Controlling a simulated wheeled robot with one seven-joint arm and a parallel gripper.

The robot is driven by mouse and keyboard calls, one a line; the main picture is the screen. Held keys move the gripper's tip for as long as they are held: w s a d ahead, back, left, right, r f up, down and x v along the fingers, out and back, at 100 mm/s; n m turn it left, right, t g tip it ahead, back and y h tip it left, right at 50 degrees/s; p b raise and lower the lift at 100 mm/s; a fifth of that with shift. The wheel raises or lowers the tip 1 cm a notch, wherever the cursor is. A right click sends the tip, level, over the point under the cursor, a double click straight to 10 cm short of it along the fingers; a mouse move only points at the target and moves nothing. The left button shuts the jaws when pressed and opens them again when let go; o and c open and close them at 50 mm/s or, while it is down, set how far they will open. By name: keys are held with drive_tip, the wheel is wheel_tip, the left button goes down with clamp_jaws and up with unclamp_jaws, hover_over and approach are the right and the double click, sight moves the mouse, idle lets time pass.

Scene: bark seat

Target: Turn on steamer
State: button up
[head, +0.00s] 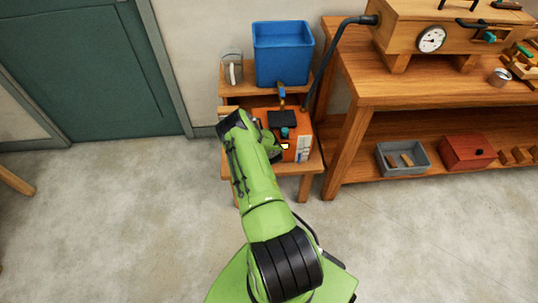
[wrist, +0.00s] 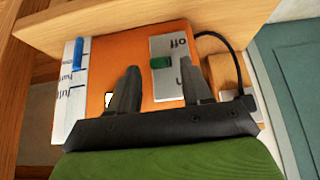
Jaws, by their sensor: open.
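The steamer is an orange box (head: 298,126) on a small wooden stand. In the wrist view its orange face (wrist: 140,35) carries a grey switch plate (wrist: 172,80) with a green switch (wrist: 160,62). The plate reads "off", upside down, at the top; its lower lettering is partly hidden. The green switch sits towards the plate's left edge, nearer the "off" end. My gripper (wrist: 164,75) is open and empty, its two fingers either side of the plate's lower part. In the head view my gripper (head: 273,148) is at the steamer's front, partly hidden by my arm.
A black hose (head: 325,70) runs to a wooden box with a dial (head: 432,39) on the right bench. A white gauge panel (wrist: 72,85) borders the steamer's face. The floor in front is clear.

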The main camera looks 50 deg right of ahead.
drive_tip(key=p+v, duration=0.4)
drive_tip(key=v, duration=1)
drive_tip(key=shift+w, duration=0.1)
